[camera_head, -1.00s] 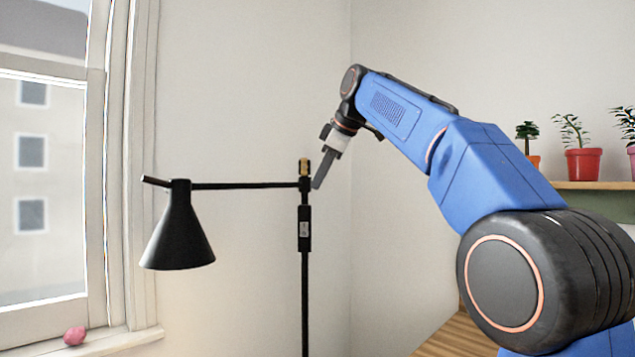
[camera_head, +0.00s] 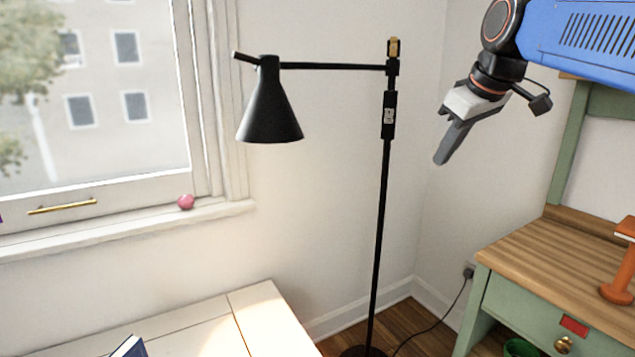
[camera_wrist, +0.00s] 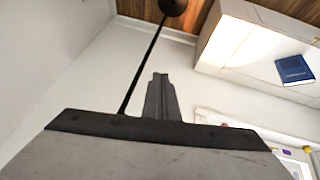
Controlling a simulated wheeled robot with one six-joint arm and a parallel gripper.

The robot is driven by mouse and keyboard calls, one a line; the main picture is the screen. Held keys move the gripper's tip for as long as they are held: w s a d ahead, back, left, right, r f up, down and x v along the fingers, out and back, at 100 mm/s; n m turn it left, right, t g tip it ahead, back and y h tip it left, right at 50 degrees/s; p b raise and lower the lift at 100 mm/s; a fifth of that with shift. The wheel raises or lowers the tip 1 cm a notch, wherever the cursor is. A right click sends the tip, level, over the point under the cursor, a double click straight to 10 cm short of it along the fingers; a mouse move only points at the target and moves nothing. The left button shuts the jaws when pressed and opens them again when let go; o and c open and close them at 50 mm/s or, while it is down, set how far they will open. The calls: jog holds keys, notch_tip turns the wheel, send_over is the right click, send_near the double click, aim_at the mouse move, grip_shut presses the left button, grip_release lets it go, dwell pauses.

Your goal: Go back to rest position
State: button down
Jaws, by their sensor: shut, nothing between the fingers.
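My gripper (camera_head: 448,140) hangs at the upper right of the head view, pointing down and to the left, with its fingers together and empty. It is to the right of the black floor lamp (camera_head: 383,215), with a gap of wall between them. The lamp stands upright, its cone shade (camera_head: 268,110) out to the left on a level arm. In the wrist view the closed fingers (camera_wrist: 160,95) point up the picture, with nothing at their tips. The lamp's pole and round base (camera_wrist: 173,6) show beyond them.
A green desk with a wooden top (camera_head: 555,265) stands at right, an orange object (camera_head: 622,275) on it. A white table (camera_head: 185,325) is at lower left with a blue book (camera_head: 128,348), also in the wrist view (camera_wrist: 294,70). A pink ball (camera_head: 186,202) lies on the windowsill.

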jog(key=s+d+f+m, duration=0.1)
jog(key=s+f+m, duration=0.1)
jog(key=s+f, duration=0.5)
jog(key=s+d+f+m+g+h, duration=0.1)
jog(key=s+f+m, duration=0.1)
jog(key=s+f, duration=0.6)
jog(key=s+d+f+m, duration=0.1)
jog(key=s+f, duration=0.7)
jog(key=f, duration=0.9)
jog(key=shift+s+d+m+h, duration=0.2)
jog(key=shift+d+m+h, duration=0.1)
jog(key=shift+m, duration=0.5)
